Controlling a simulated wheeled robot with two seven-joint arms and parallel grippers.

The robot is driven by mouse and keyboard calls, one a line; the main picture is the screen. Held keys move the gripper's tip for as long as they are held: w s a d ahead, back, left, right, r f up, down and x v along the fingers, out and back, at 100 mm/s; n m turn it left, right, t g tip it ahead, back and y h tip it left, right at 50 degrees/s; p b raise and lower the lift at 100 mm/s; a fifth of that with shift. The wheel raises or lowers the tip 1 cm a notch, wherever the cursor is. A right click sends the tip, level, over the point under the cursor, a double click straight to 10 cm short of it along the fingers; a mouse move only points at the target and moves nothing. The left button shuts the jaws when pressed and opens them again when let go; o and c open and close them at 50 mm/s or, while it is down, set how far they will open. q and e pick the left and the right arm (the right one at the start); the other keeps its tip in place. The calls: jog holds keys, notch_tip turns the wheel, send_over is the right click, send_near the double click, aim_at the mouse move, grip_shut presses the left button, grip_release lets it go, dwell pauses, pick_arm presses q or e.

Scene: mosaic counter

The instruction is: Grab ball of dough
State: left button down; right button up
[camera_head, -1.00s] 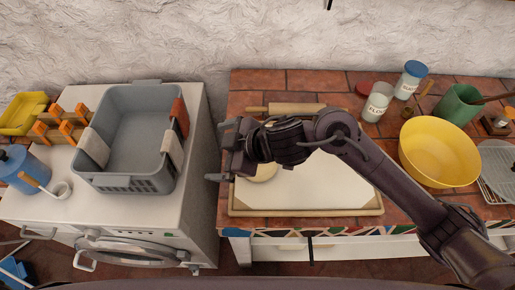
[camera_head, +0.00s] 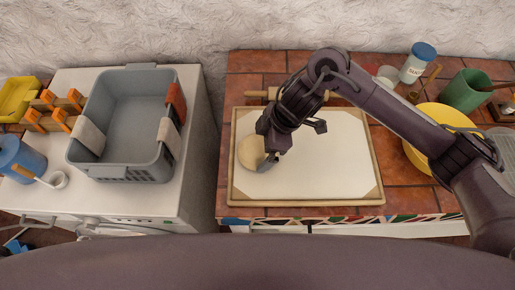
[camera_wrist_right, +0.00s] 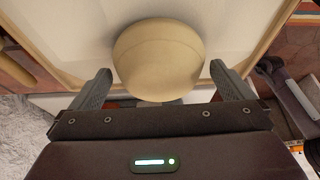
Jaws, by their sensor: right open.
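The ball of dough (camera_head: 251,152) is pale and round and sits on the left part of the white board (camera_head: 330,160) with a wooden rim. My right gripper (camera_head: 268,148) is over the board, right at the dough's right side, and hides part of it. In the right wrist view the dough (camera_wrist_right: 158,58) lies ahead, between the two spread fingers of the right gripper (camera_wrist_right: 162,88). A gap shows on each side, so the fingers are open and not closed on it. My left gripper is not in view.
A rolling pin (camera_head: 256,95) lies behind the board, partly hidden by my arm. A yellow bowl (camera_head: 412,152), a green cup (camera_head: 466,91) and a jar (camera_head: 413,68) stand to the right. A grey basket (camera_head: 132,105) stands on the white washer at left.

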jog(key=shift+x, duration=0.9)
jog(key=shift+c, duration=0.3)
jog(key=shift+r, duration=0.1)
jog(key=c, duration=0.9)
jog(key=shift+c, duration=0.2)
